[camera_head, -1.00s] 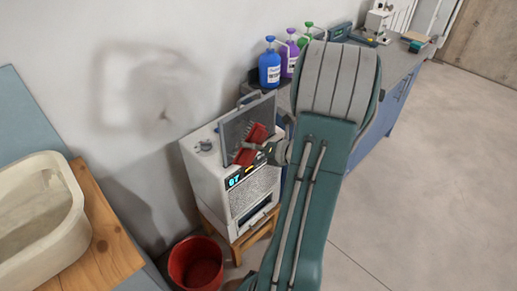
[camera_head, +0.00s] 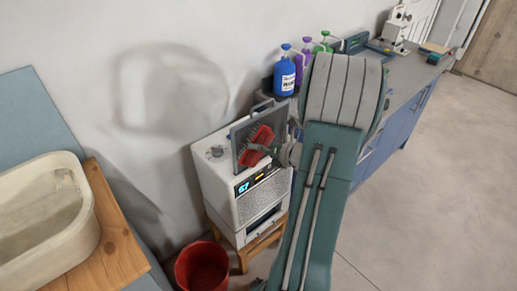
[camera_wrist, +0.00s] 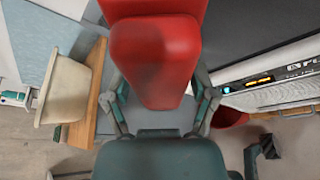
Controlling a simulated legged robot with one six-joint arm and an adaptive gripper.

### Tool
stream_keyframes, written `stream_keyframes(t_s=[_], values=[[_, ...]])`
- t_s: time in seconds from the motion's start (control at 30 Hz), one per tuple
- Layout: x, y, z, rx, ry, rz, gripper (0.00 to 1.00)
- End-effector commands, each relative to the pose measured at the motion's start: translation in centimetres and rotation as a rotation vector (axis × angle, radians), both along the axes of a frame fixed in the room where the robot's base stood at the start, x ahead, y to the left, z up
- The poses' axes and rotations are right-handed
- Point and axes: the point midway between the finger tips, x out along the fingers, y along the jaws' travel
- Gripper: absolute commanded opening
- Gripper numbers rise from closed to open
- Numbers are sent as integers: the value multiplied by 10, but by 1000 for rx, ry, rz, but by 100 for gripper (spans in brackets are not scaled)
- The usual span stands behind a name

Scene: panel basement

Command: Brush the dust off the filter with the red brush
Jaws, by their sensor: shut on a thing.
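The filter (camera_head: 240,137) is a dark grey framed panel standing upright on top of a white machine. The red brush (camera_head: 258,148) is in front of its face, with pale bristles toward the panel; I cannot tell whether they touch. My gripper (camera_head: 277,152) is shut on the brush, just right of it. In the wrist view the red brush (camera_wrist: 155,60) fills the upper middle, between the fingers of my gripper (camera_wrist: 163,103). A dark grey surface, likely the filter (camera_wrist: 250,30), is at upper right. Dust cannot be made out at this size.
The white machine (camera_head: 225,188) with a lit display stands on a wooden stool (camera_head: 243,257). A red bucket (camera_head: 203,268) is on the floor below. A cream basin (camera_head: 40,215) is at left. The floor at right is clear.

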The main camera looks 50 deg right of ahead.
Motion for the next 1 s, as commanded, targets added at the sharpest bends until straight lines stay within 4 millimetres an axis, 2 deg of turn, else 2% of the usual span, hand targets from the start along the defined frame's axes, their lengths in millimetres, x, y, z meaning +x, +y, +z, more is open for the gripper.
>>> stream_keyframes(t_s=[1.0], values=[[16,-2,0,-1,1,1,36]])
